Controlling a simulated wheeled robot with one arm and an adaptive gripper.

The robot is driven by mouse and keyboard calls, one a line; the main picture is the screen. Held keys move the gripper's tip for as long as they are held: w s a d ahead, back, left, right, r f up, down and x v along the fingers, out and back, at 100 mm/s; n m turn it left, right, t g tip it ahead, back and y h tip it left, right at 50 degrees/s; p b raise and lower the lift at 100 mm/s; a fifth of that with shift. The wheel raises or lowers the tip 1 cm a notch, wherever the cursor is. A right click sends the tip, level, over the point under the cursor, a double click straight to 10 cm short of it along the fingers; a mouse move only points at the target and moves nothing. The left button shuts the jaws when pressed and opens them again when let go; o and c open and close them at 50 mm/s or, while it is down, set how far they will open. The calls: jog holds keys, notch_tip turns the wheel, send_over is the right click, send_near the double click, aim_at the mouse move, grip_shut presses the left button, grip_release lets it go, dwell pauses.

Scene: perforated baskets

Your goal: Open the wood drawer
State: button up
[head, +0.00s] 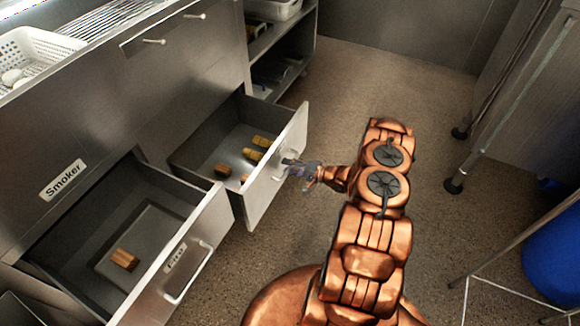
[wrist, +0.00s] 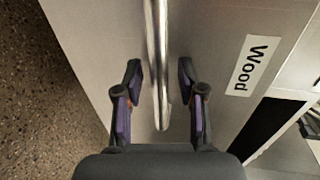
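The wood drawer (head: 272,185) stands pulled out from the steel cabinet, with wood pieces inside it. Its front, with a "Wood" label (wrist: 246,66), fills much of the wrist view. The metal bar handle (wrist: 156,45) passes between the fingers of my gripper (wrist: 160,88). The fingers are apart, with a gap on each side of the bar. In the head view my gripper (head: 301,174) is at the outer face of this drawer and hides part of the handle.
A nearer drawer (head: 190,262), labelled "Fire", is also pulled out and holds one wood block (head: 125,259). A "Smoker" label (head: 62,179) is on the cabinet. Wheeled steel legs (head: 453,183) and a blue bin (head: 553,255) stand at right. Floor beyond the drawers is clear.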

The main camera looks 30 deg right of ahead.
jog(key=v, duration=1.2)
dwell(0.5)
jog(key=shift+w+d, duration=0.1)
